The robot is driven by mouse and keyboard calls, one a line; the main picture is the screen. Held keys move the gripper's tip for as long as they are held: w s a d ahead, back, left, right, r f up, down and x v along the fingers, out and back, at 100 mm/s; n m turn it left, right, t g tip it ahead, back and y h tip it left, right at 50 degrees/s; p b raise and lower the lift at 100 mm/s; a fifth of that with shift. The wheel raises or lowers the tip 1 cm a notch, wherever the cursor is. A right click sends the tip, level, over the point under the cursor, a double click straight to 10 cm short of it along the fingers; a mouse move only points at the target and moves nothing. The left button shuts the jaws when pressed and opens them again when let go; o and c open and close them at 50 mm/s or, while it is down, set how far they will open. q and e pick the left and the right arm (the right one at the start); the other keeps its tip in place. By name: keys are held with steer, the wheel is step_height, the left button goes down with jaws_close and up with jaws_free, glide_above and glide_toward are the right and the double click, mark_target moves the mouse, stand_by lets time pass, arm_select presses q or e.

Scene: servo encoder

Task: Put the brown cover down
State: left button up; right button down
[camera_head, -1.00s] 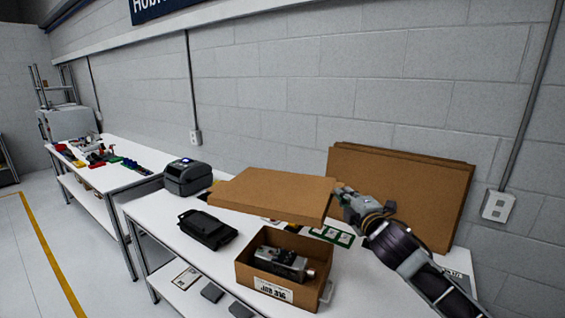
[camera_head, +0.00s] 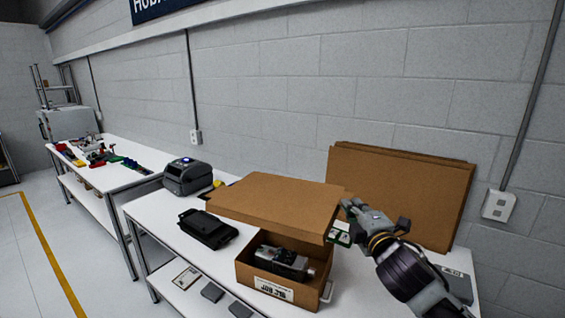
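The brown cover (camera_head: 270,205) is a flat cardboard lid in the head view, tilted a little, above the back part of the open brown box (camera_head: 262,283). My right gripper (camera_head: 346,208) is at the cover's right end and appears shut on its edge; the fingertips are partly hidden. The box holds a grey metal servo unit (camera_head: 282,262) and has a white label on its front. Whether the cover touches the box or table behind it is hidden. My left gripper is not in view.
A black case (camera_head: 207,229) lies left of the box, and a dark label printer (camera_head: 187,176) stands farther back. Brown cardboard sheets (camera_head: 400,190) lean on the wall at the right.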

steer(key=s+d+f+h, duration=0.1)
steer(key=s+f, duration=0.2)
steer(key=f, duration=0.4)
steer(key=s+d+f+m, duration=0.1)
steer(key=s+f, duration=0.2)
steer(key=f, duration=0.5)
steer(key=s+d+f+h+b, duration=0.1)
steer(key=s+f, duration=0.2)
steer(key=f, duration=0.5)
steer(key=shift+s+h, duration=0.2)
steer(key=shift+h, duration=0.1)
stand_by(1.6)
steer(key=shift+d, duration=0.1)
stand_by(2.1)
